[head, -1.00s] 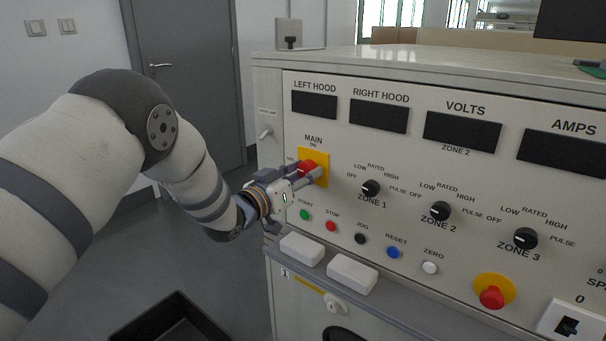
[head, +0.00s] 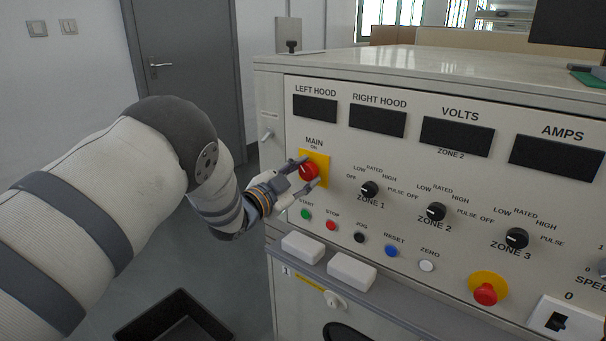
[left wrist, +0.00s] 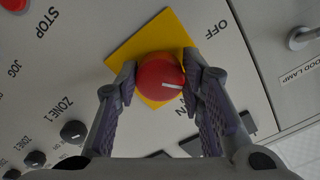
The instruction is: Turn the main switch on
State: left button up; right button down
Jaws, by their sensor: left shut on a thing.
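The main switch is a red round knob (head: 309,171) on a yellow plate (head: 320,160), under the label MAIN ON on the panel's left. My left gripper (head: 308,173) is shut on this knob, one finger at its upper left and one at its lower right. In the left wrist view the knob (left wrist: 160,76) sits between both fingertips. Its white mark points to the picture's right, below the direction of the OFF label (left wrist: 216,29). The ON label is not visible in the left wrist view. My right gripper is out of view.
Black zone knobs (head: 370,189) and coloured push buttons (head: 331,225) sit right of and below the switch. The displays (head: 457,137) are dark. Two white blocks (head: 352,271) rest on the ledge. A black bin (head: 173,318) stands on the floor.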

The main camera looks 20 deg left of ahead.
pick_arm(q)
jog(key=m, duration=0.4)
jog(key=shift+a+m+p, duration=0.1)
jog(key=shift+m+p, duration=0.2)
jog(key=shift+m, duration=1.8)
jog(key=o, duration=1.1)
jog(key=shift+o, duration=0.2)
jog(key=v, duration=1.2)
jog(key=shift+r, duration=0.1)
